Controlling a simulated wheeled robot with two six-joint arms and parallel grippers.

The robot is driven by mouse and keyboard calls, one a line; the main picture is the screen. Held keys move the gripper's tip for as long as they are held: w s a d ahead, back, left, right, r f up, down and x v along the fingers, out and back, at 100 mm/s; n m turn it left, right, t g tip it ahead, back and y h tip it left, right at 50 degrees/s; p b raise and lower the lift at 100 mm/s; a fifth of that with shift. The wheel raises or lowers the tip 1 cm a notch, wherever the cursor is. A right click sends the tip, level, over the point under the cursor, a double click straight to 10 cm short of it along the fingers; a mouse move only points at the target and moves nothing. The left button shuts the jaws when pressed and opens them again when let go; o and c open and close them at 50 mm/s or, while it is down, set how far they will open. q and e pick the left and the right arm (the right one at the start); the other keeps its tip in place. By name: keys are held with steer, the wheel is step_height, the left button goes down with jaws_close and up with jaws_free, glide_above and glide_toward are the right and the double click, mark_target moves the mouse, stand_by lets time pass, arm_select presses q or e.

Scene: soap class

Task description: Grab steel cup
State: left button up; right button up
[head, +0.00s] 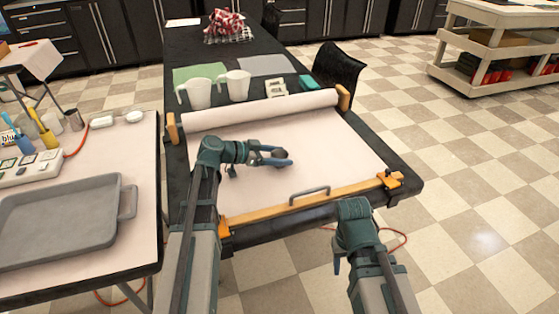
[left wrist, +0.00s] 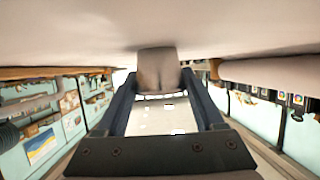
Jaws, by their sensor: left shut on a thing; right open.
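My left gripper (head: 277,157) is over the pale mat on the dark table, far to the right of the cup. In the left wrist view its fingers (left wrist: 158,88) are shut on a small grey-brown block (left wrist: 157,68), close to a pale surface. I cannot tell what the block is.
A grey tray (head: 60,222) fills the left table's front. White pitchers (head: 196,93) stand behind the mat roll (head: 262,107). A wooden bar (head: 305,203) with a grey handle (head: 310,191) crosses the mat's front. A floor gap separates the tables.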

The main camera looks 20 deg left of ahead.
arm_select(q)
steer(key=shift+r, duration=0.1)
steer(key=shift+r+p, duration=0.5)
steer(key=shift+p, duration=0.1)
step_height(320, 180, up, 3)
steer(key=p, duration=0.2)
steer(key=shift+p, duration=0.4)
steer(key=s+a, duration=0.1)
steer(key=s, duration=0.3)
steer(key=s+a, duration=0.1)
steer(key=s, duration=0.4)
steer(key=s+a+p, duration=0.1)
steer(key=s+a, duration=0.1)
steer(key=s, duration=0.3)
steer(key=shift+s+a+r, duration=0.1)
steer(key=shift+s+r, duration=0.15)
steer(key=shift+r, duration=0.15)
steer(key=shift+s+a, duration=0.2)
steer(key=shift+s, duration=0.2)
